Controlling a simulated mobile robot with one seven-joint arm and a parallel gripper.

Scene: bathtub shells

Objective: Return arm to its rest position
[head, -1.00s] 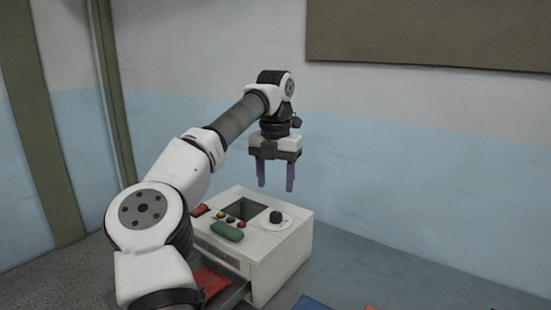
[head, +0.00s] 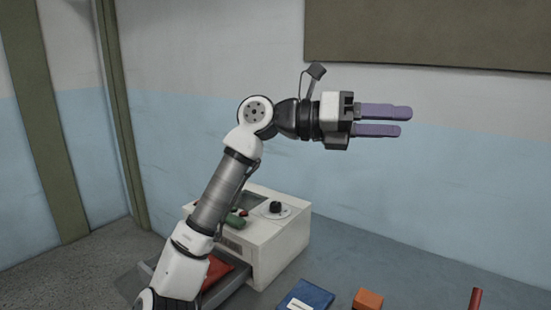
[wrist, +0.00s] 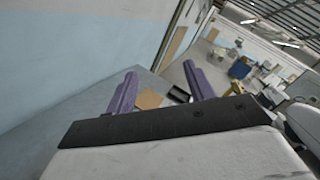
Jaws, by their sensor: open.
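My gripper (head: 408,121) is raised above the table in the head view, level and pointing right, with its two purple fingers apart and nothing between them. The fingers also show in the wrist view (wrist: 160,88), open and empty. My arm rises from the lower left and bends at the elbow, in front of the white box-shaped machine. The gripper is well clear of the machine and touches nothing.
The white machine (head: 265,245) has a black knob (head: 276,207), a green item (head: 236,219) on top and an open drawer holding a red item (head: 216,270). A blue item (head: 306,296), an orange block (head: 368,299) and a red stick (head: 475,298) lie at the front. A wall stands behind.

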